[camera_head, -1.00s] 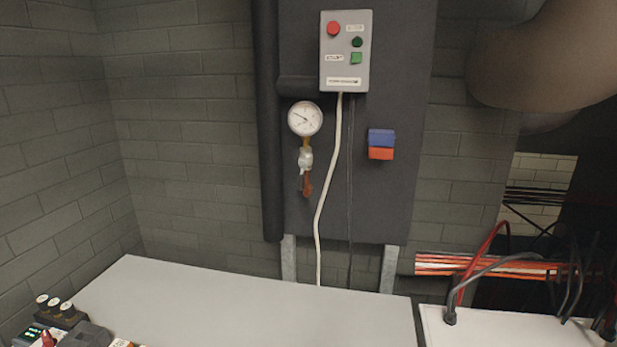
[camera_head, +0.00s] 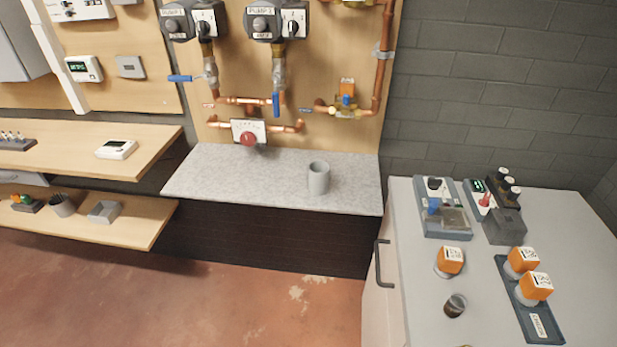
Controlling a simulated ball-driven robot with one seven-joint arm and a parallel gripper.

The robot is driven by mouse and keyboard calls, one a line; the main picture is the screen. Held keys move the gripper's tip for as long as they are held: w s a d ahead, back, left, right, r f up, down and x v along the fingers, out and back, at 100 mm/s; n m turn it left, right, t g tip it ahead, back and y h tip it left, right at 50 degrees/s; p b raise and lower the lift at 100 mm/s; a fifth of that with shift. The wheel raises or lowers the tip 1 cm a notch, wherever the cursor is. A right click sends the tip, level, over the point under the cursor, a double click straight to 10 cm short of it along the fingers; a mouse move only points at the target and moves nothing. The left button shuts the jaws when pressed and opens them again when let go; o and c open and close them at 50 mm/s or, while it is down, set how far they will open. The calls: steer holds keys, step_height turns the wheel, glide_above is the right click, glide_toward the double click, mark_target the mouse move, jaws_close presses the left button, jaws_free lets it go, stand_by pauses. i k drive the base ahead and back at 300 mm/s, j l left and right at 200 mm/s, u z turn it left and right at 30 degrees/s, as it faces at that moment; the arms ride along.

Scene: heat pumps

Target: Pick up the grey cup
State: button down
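A grey cup (camera_head: 318,180) stands upright on the right part of a speckled grey counter (camera_head: 230,178) below the pump panel. It stands alone, with bare counter around it. Another small grey container (camera_head: 62,206) stands on the lower wooden shelf at the left, with dark items in it. My gripper is not in view.
A white cabinet (camera_head: 385,300) with a dark handle stands right of the counter, bearing orange-topped parts (camera_head: 450,262) and devices. Wooden shelves (camera_head: 150,150) stand at the left. Pipes and a red-knobbed valve (camera_head: 248,137) hang behind the counter. The reddish floor (camera_head: 220,310) in front is clear.

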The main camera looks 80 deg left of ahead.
mark_target(319, 171)
steer(key=l+u, duration=0.15)
steer(key=u, duration=0.25)
steer(key=k+l+u, duration=0.15)
steer(key=u, duration=0.25)
steer(key=i+j+u, duration=0.1)
steer(key=u, duration=0.25)
steer(key=i+j+u, duration=0.1)
steer(key=u, duration=0.25)
steer(key=i+u, duration=0.1)
steer(key=u, duration=0.3)
